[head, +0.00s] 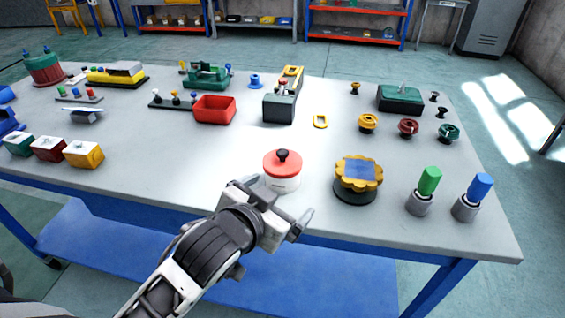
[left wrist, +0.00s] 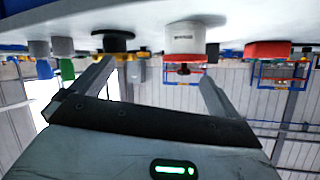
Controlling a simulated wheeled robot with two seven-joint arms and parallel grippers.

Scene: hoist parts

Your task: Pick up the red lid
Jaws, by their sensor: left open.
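The red lid (head: 272,158) has a black knob and sits on a white round pot (head: 284,184) near the table's front edge. My left gripper (head: 278,199) is open and empty at the front edge, just on the near side of the pot, with its fingers spread. The left wrist view is upside down; there the white pot (left wrist: 184,36) hangs from the top with the red lid (left wrist: 172,57) below it. The lid lies beyond the open fingers (left wrist: 156,74), apart from them. My right gripper is not in view.
A yellow flower-shaped piece (head: 345,169) on a black base stands right of the pot. Farther right are a green-topped holder (head: 429,182) and a blue-topped holder (head: 479,187). A red tray (head: 215,110) lies farther back. The table (head: 190,165) is clear left of the pot.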

